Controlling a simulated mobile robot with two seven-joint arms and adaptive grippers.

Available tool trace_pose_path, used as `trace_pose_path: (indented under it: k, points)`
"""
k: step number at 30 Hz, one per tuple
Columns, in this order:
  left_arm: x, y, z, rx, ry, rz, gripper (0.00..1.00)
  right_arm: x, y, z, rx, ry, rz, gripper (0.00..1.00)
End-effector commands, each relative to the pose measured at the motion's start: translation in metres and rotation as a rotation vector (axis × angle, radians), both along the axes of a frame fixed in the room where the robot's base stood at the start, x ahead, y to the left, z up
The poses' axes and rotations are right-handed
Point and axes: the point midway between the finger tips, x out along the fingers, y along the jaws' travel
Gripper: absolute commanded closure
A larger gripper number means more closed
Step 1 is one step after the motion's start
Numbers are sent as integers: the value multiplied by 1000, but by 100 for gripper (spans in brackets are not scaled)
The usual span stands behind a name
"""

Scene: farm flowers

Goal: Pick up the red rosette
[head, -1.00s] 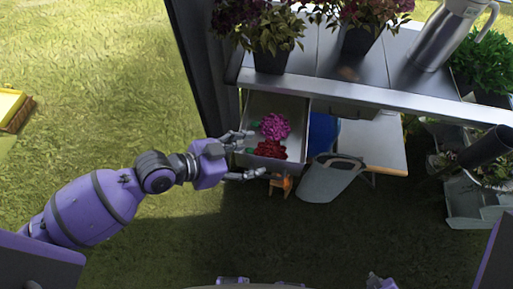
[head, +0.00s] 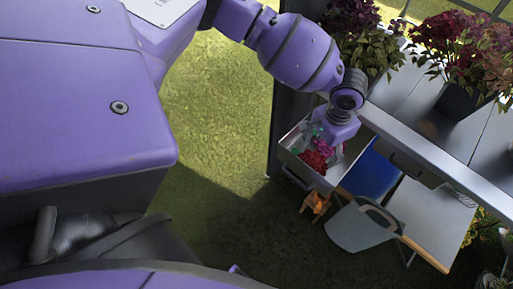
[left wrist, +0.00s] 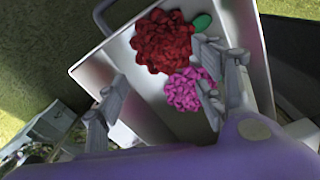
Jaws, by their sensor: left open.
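The red rosette (head: 313,161) lies in an open metal drawer (head: 338,172) under the bench, beside a pink rosette (head: 324,147). In the left wrist view the red rosette (left wrist: 160,42) is at the upper middle, with the pink rosette (left wrist: 188,92) below it and a green leaf (left wrist: 203,22) to its right. My left gripper (head: 322,136) is over the drawer; its fingers are largely hidden in the head view. The left wrist view shows my left gripper (left wrist: 163,78) open and empty, with fingers apart on either side of the rosettes. My right gripper is out of view.
The metal bench (head: 440,172) with potted flowers stands above and right of the drawer. Grass (head: 205,120) lies open to the left.

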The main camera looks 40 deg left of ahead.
Motion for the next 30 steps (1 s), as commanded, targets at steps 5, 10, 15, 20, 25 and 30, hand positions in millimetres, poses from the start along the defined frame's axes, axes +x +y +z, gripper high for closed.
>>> trace_pose_path:
  k: [5,10,15,20,25,30]
  points:
    - [-2,4,-15,18,7,17,37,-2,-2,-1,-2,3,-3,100]
    - [-4,5,-34,16,7,15,37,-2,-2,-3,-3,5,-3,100]
    - [-9,8,-60,16,7,13,37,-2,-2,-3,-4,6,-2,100]
    - [-9,8,-77,15,5,14,37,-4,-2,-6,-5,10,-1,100]
    - [-8,8,-78,13,3,14,37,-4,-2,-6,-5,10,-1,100]
    - [-8,8,-78,13,4,14,47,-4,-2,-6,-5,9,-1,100]
